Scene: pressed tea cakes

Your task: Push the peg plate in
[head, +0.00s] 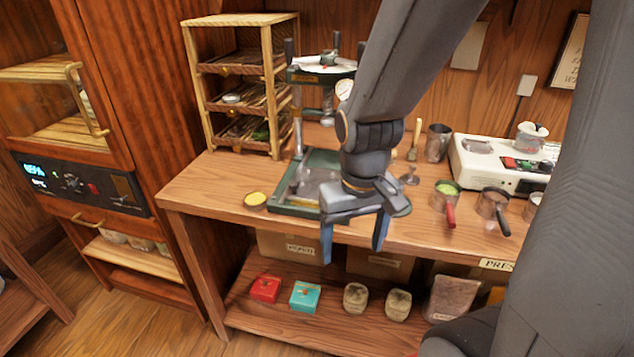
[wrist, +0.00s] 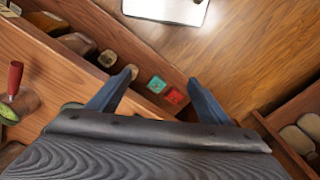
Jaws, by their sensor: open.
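A press with dark posts and a round top (head: 325,68) stands at the back of the workbench. A green-rimmed tray (head: 293,208) with a grey metal inside lies at its foot, partly hidden behind my arm. I cannot tell which part here is the peg plate. My gripper (head: 354,243) is open and empty, its blue fingers pointing down at the bench's front edge, before the tray. In the wrist view my gripper (wrist: 162,80) has nothing between its fingers but the lower shelf and floor beyond.
A wooden rack (head: 268,90) stands at the back left. A yellow tin (head: 255,200) sits left of the tray. Handled cups (head: 446,192) and a white machine (head: 480,165) are on the right. Red (head: 265,288) and teal (head: 305,296) boxes lie on the lower shelf.

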